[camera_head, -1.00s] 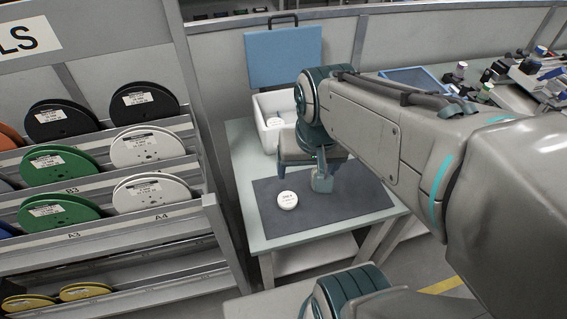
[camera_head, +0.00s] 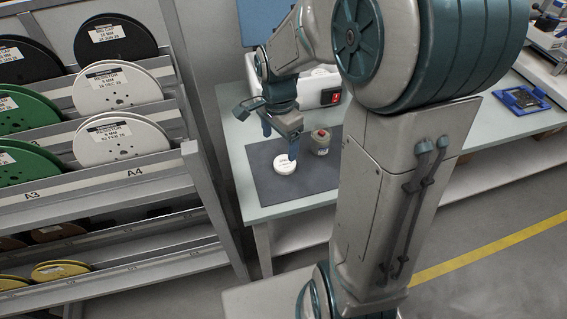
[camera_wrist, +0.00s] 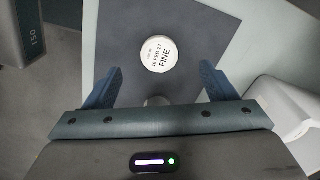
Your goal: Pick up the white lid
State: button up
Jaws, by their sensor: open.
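The white lid (camera_head: 285,163) is a round disc lying flat on the dark grey mat (camera_head: 262,187). Printed side up, it also shows in the wrist view (camera_wrist: 159,55), with "FINE" readable on it. My gripper (camera_head: 279,140) is open and empty above the mat, close to the lid. In the wrist view my gripper's blue fingers (camera_wrist: 161,70) stand apart on either side, with the lid centred between them and slightly beyond the tips. In the head view one finger overlaps the lid's upper edge; I cannot tell any contact.
A small jar (camera_head: 320,146) with a red spot on top stands on the mat right of the lid. A white bin with a red switch (camera_head: 331,97) stands behind. A spool rack (camera_head: 150,190) borders the table's left side. The mat's front part is clear.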

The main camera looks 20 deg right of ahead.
aim_at(283, 164)
notch_tip(283, 164, down, 3)
jog(key=f, duration=0.2)
jog(key=d+f, duration=0.1)
jog(key=f, duration=0.1)
jog(key=shift+f+b, duration=0.1)
jog(key=shift+b, duration=0.3)
jog(key=shift+f, duration=0.5)
jog(key=c, duration=1)
